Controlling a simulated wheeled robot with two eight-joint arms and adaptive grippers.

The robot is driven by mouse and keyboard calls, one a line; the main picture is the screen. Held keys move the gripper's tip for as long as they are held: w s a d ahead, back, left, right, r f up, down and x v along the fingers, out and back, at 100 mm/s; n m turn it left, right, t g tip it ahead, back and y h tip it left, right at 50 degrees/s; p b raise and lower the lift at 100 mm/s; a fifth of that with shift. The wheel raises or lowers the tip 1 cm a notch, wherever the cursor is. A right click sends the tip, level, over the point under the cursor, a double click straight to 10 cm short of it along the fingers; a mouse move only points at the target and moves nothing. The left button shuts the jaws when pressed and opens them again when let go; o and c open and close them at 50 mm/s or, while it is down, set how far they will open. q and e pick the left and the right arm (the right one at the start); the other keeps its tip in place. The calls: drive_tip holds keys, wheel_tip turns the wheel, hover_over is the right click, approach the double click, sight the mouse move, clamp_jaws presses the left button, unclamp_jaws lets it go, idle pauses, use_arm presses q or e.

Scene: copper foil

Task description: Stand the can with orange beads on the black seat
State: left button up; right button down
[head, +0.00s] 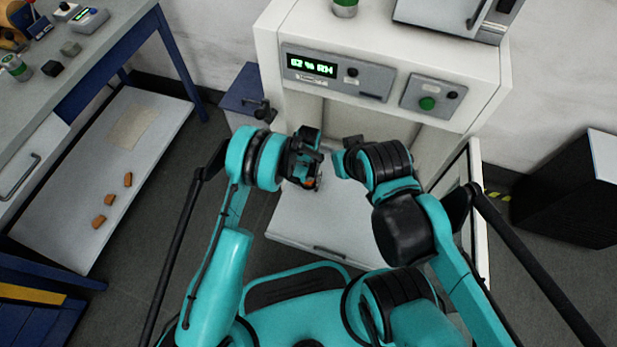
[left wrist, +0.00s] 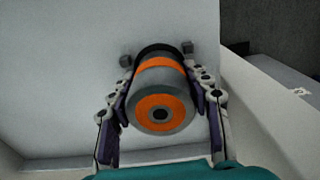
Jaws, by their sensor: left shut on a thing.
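The can with orange beads (left wrist: 163,99) is grey with an orange band and an orange ring around a dark centre on its near end. My left gripper (left wrist: 157,78) is shut on it, one finger on each side. In the head view my left gripper (head: 308,168) is over the white cabinet's lower board, with a bit of orange showing at it. A black ring (left wrist: 158,48) shows at the can's far end; it may be the black seat, and I cannot tell whether they touch. My right gripper (head: 342,156) is close to the right of the left one; its jaws are unclear.
The white cabinet (head: 382,50) has a humidity display panel (head: 335,72) and a green button. Its pulled-out white board (head: 300,225) lies below my grippers. A workbench (head: 75,75) stands at the left, its lower shelf bearing brown pieces. A black box (head: 570,195) stands at the right.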

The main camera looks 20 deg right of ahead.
use_arm(q)
drive_tip(key=shift+f, duration=0.1)
drive_tip(key=o, duration=1.3)
wheel_tip(320, 180, up, 12)
drive_tip(key=p, duration=0.4)
drive_tip(key=shift+s, duration=0.1)
